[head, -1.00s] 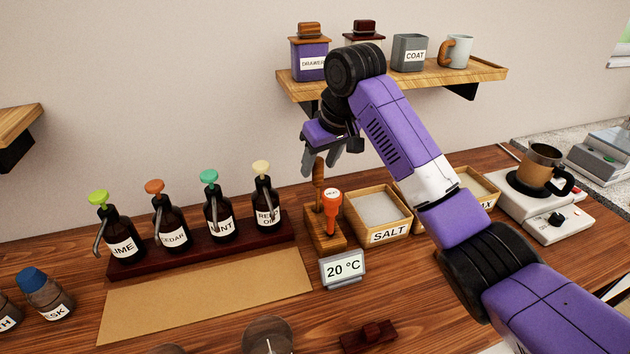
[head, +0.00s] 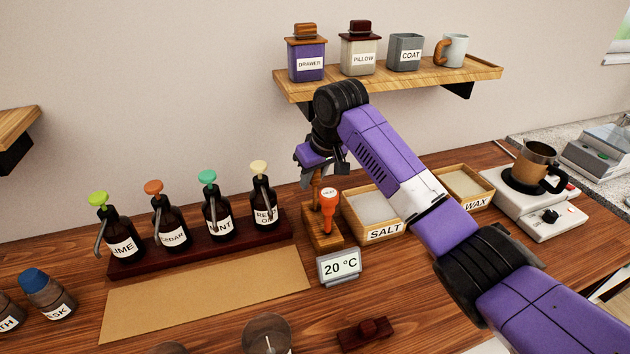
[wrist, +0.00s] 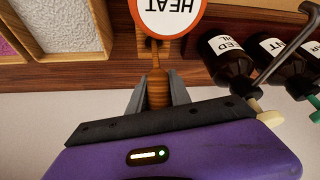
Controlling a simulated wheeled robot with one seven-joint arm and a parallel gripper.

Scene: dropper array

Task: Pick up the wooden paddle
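The wooden paddle (head: 316,186) stands upright in a wooden block (head: 324,240) on the counter, beside an orange-handled tool with a round label. My gripper (head: 320,170) is at the top of the paddle's handle and partly hides it. In the wrist view the brown handle (wrist: 157,88) lies between the two grey fingers of my gripper (wrist: 158,92). The fingers are close on both sides of it and look open; firm contact is not visible.
The orange tool (head: 329,203) labelled HEAT stands very close to the paddle. A 20 °C display (head: 339,265) stands in front. The shelf (head: 400,82) is above.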

